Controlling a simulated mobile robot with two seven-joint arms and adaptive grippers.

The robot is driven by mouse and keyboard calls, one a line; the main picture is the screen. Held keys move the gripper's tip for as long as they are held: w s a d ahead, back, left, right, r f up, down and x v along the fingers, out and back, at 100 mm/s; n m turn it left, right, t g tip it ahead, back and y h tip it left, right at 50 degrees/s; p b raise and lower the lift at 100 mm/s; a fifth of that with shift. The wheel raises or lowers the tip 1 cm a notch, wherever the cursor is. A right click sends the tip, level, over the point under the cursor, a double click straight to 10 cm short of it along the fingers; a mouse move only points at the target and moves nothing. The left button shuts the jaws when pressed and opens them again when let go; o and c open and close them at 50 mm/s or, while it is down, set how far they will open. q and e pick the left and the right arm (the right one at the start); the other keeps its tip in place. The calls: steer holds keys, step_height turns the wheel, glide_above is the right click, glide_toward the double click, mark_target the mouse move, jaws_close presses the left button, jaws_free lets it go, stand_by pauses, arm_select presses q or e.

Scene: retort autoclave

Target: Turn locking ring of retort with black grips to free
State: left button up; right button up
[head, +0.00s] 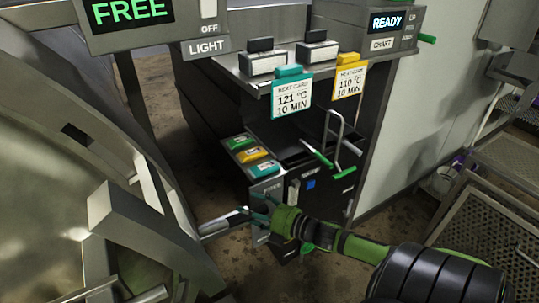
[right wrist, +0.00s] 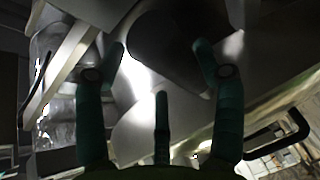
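The retort's large grey metal ring and door structure (head: 140,235) fills the left of the head view. A metal bar (head: 215,226) sticks out from it toward my right gripper (head: 258,213). The right gripper's green fingers are at the bar's outer end. In the right wrist view the fingers (right wrist: 160,62) are spread, with a dark rounded shape (right wrist: 180,45), perhaps a black grip, beyond and between the tips. I cannot tell whether they touch it. A display (head: 128,10) above the retort reads FREE in green. My left gripper is not seen.
A control cabinet (head: 330,130) with a READY display (head: 387,22) stands behind the right gripper. Heat cards (head: 292,97) and a green-tipped lever (head: 340,140) project from it. A perforated metal rack (head: 480,220) is at the right. Some floor is bare between them.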

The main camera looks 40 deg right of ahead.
steer(key=v, duration=1.1)
steer(key=shift+r, duration=0.15)
steer(key=shift+s, duration=0.1)
steer(key=s+d+f+m+g+h, duration=0.1)
steer(key=s+f+m+g+h, duration=0.15)
steer(key=f, duration=0.65)
steer(key=s+d+f+m+g+h, duration=0.15)
steer(key=s+f+m, duration=0.25)
steer(key=f, duration=0.4)
steer(key=s+d+f+m+g+h, duration=0.2)
steer(key=s+f+m, duration=0.15)
steer(key=f, duration=0.55)
steer(key=s+a+f+m+g+y, duration=0.1)
steer(key=s+a+f+m+g, duration=0.5)
steer(key=s+a+f, duration=1.3)
steer(key=a+f+g, duration=0.1)
steer(key=a+g, duration=0.1)
steer(key=g, duration=0.1)
steer(key=shift+a+m, duration=0.25)
steer(key=shift+m, duration=0.15)
steer(key=shift+s, duration=0.1)
steer(key=c, duration=0.5)
steer(key=shift+c, duration=0.4)
